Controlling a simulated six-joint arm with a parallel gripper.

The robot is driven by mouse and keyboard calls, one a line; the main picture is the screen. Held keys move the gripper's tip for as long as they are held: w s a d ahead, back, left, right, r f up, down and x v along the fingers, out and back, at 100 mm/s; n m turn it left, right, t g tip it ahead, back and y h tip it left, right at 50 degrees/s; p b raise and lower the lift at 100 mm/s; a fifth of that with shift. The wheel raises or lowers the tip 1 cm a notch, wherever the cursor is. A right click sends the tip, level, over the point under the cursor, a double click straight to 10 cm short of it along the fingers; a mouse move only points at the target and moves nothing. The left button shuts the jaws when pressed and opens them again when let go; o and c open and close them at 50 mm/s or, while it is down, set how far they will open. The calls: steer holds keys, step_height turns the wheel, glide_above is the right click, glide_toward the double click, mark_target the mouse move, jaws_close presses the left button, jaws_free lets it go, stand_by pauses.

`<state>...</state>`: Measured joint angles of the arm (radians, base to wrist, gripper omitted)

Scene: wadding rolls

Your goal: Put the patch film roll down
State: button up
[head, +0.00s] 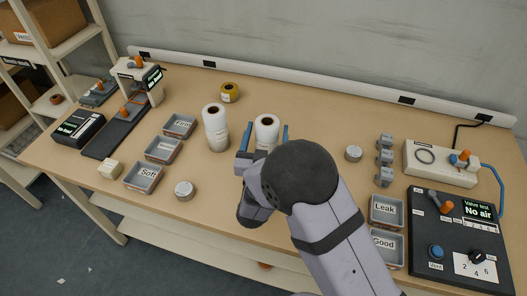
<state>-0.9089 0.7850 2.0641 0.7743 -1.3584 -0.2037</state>
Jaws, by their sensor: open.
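A white roll (266,129) with a dark core hole stands upright at the middle of the table, its lower part hidden by my arm. My gripper (264,135) is open, with one blue finger on each side of this roll; I cannot tell whether either finger touches it. A second tall white roll (216,128) stands upright just to the left, apart from the gripper. No label shows clearly which one is the patch film roll.
Grey trays, one marked Soft (145,177), stand at left. Leak (384,210) and Good (386,248) trays stand at right, beside the black value test panel (430,258). Small round tins (184,190) and (353,153) sit either side.

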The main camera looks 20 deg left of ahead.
steer(key=s, duration=0.2)
steer(key=s+d, duration=0.1)
steer(key=s, duration=0.2)
steer(key=s+b, duration=0.1)
steer(key=s, duration=0.1)
steer(key=shift+s+d, duration=0.15)
steer(key=shift+s, duration=0.15)
steer(key=shift+w, duration=0.1)
